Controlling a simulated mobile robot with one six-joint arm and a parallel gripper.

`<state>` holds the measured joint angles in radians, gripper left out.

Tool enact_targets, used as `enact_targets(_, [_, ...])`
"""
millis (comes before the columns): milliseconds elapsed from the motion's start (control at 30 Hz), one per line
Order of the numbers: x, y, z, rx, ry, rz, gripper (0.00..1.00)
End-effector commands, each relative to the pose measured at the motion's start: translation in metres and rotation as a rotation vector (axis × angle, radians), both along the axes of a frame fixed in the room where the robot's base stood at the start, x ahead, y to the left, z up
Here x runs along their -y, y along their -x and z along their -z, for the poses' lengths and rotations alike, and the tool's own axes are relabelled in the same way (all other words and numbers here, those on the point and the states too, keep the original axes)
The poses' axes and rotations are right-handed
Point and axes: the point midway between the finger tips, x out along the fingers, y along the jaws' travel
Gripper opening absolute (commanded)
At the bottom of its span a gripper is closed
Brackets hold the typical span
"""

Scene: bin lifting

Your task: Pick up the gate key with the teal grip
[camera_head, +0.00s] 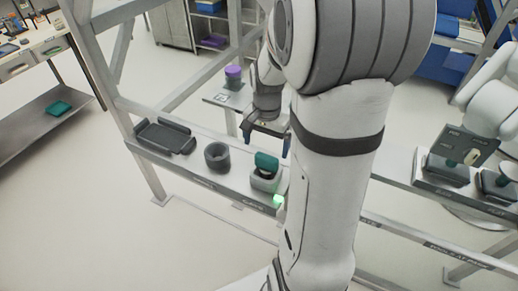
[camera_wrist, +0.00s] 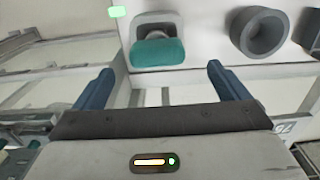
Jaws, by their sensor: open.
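The gate key with the teal grip (camera_head: 266,161) stands in a light grey holder (camera_head: 264,181) on the shelf left of my arm. In the wrist view the teal grip (camera_wrist: 158,52) lies ahead of my fingers, near the middle of the gap between them. My gripper (camera_head: 265,147) is open and empty, with its two blue fingers apart. In the wrist view my gripper (camera_wrist: 154,80) does not touch the key. The lower part of the key is hidden in the holder.
A dark grey round cup (camera_head: 217,156) stands left of the holder, and also shows in the wrist view (camera_wrist: 259,32). A dark tray (camera_head: 164,136) lies farther left. A green light (camera_head: 279,201) glows at the shelf edge. A purple-topped container (camera_head: 233,77) stands behind.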

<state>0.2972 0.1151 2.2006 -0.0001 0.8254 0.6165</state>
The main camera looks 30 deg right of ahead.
Motion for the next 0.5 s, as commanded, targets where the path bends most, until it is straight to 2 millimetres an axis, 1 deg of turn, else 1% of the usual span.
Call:
enact_targets(100, [0.0,0.001,0.015,-0.005,-0.001,0.003,0.95])
enact_targets(267, [0.001,0.002,0.031,-0.005,-0.001,0.001,0.95])
enact_targets(500, [0.002,0.003,0.065,-0.005,-0.001,-0.001,0.95])
